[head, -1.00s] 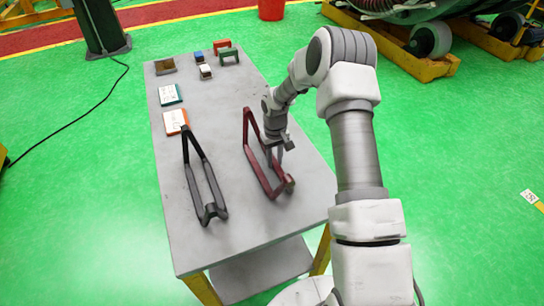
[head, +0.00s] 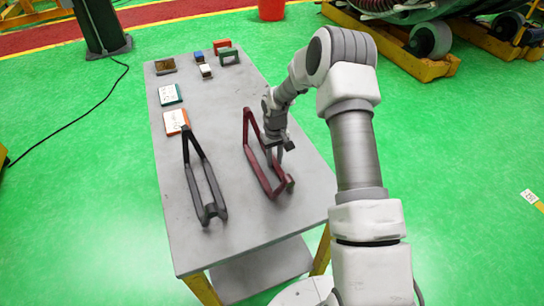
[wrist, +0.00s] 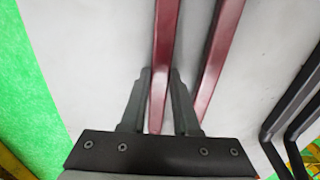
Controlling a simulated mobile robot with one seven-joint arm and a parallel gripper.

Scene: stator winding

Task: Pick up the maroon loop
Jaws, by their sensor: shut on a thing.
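The maroon loop (head: 256,170) stands on the grey table in the head view, to the right of a black loop. In the wrist view its two long maroon bars (wrist: 164,60) run away from my gripper. My gripper (head: 275,160) is at the loop's right-hand bar in the head view. In the wrist view my gripper (wrist: 160,85) has one finger on each side of the left maroon bar and is shut on it. The loop appears to rest on the table.
The black loop (head: 212,209) stands left of the maroon one. Orange (head: 174,122) and teal (head: 170,95) booklets lie on the table's left side. Small blocks and green (head: 230,56) and red (head: 222,46) brackets stand at the far end. The near table end is clear.

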